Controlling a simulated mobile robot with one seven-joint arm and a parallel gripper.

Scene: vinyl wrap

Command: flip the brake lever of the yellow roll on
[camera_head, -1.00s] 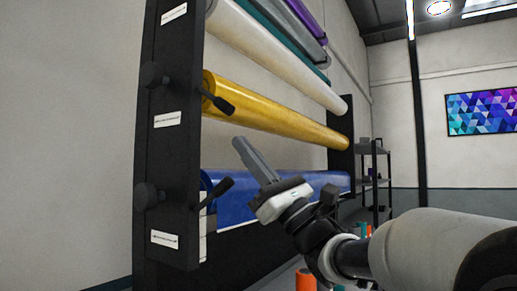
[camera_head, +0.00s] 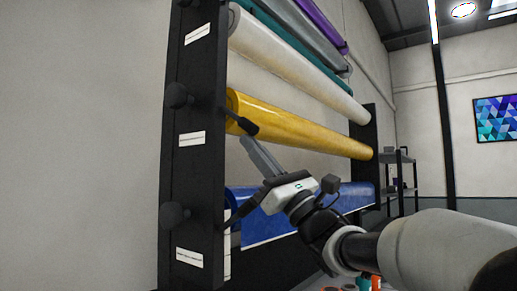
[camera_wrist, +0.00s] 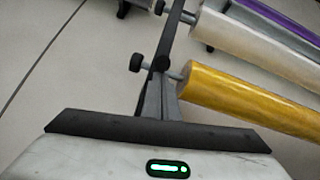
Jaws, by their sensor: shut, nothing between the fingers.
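The yellow roll (camera_head: 300,130) hangs on the rack, above the blue roll (camera_head: 275,218). Its black brake lever (camera_head: 243,123) sticks out at the roll's near end and slants down to the right. My gripper (camera_head: 248,144) is shut and empty, its fingertips just below the lever's free end; I cannot tell whether they touch it. In the wrist view the shut fingers (camera_wrist: 162,88) point toward the near end of the yellow roll (camera_wrist: 245,97), and the lever is hard to make out behind the fingertips.
The black rack post (camera_head: 190,150) carries round knobs (camera_head: 178,95) on its outer side. Another black lever (camera_head: 240,213) sits at the blue roll. White (camera_head: 290,65), teal, grey and purple rolls hang above. Shelves (camera_head: 402,175) stand behind at right.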

